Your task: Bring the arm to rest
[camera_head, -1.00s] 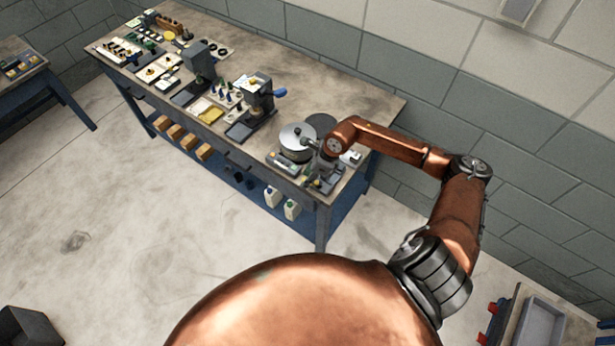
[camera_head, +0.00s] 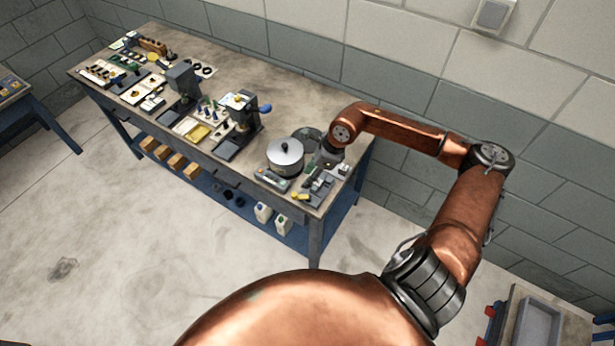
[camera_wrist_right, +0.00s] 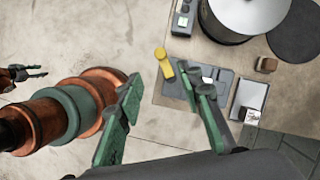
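My right arm reaches over the right end of the bench (camera_head: 315,95). My right gripper (camera_head: 328,158) is beside the silver lidded pot (camera_head: 285,158), to its right, partly hidden by its own wrist. In the right wrist view my right gripper (camera_wrist_right: 168,90) has its two green-padded fingers spread wide with nothing held. It appears above the bench's edge, and the pot (camera_wrist_right: 245,12) is beyond the fingers. A small gripper (camera_wrist_right: 28,73), seemingly my left, shows at the left edge of the wrist view; its opening is unclear. It is not in the head view.
A yellow-ended tool (camera_wrist_right: 164,63) and a grey tray (camera_wrist_right: 210,85) lie on the bench near the right gripper. A dark round plate (camera_wrist_right: 298,32) lies beside the pot. A press with a blue handle (camera_head: 240,112) stands further left. The floor in front is clear.

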